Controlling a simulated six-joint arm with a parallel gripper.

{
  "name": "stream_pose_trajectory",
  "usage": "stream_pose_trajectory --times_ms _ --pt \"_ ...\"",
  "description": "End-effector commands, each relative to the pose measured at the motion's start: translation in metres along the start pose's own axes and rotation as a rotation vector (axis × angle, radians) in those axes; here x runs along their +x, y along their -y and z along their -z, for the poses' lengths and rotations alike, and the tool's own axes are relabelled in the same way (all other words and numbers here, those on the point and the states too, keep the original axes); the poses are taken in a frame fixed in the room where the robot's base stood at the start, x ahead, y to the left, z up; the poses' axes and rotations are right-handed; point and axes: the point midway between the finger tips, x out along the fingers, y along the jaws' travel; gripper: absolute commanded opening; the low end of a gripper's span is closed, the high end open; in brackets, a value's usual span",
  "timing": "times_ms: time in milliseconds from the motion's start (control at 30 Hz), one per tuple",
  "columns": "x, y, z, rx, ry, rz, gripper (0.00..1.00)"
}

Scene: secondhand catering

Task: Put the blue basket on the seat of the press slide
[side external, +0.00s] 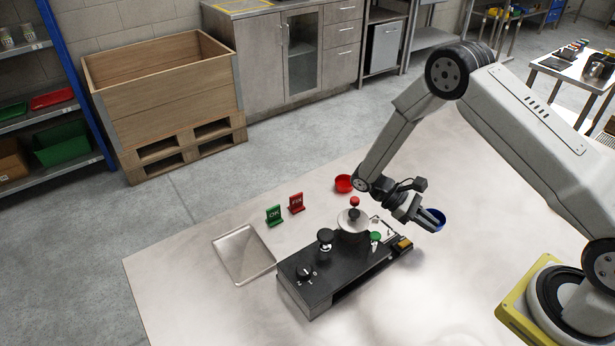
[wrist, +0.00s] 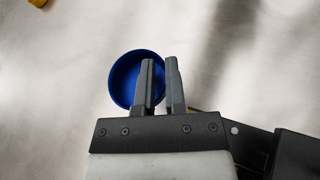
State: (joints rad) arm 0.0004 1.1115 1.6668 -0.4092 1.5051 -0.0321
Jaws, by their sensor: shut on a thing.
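The blue basket (side external: 437,216) is a small round cup to the right of the black press machine (side external: 318,283). My gripper (side external: 422,217) is shut on its rim. In the wrist view the blue basket (wrist: 124,80) lies left of and behind the fingers (wrist: 160,80), with its right wall between them. I cannot tell exactly how high it is above the table. The press has a silver disc, a red-topped knob and a black knob. A light slide part (side external: 386,228) shows at its right end, near a green knob and a yellow block; its seat is not clearly visible.
A red bowl (side external: 344,183) stands behind the press. Green (side external: 274,215) and red (side external: 296,203) signs stand left of it. A metal tray (side external: 243,254) lies at the left. The table (side external: 190,300) is bare at the front left and front right.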

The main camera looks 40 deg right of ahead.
Motion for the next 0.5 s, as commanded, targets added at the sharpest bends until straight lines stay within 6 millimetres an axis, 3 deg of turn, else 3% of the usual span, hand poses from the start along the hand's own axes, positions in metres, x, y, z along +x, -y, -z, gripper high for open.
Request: stream_pose_trajectory --times_ms 233,500 --pt "0.021 0.026 -0.021 0.141 0.041 0.333 0.0" --pt "0.027 0.054 -0.04 0.296 0.082 0.697 0.0"
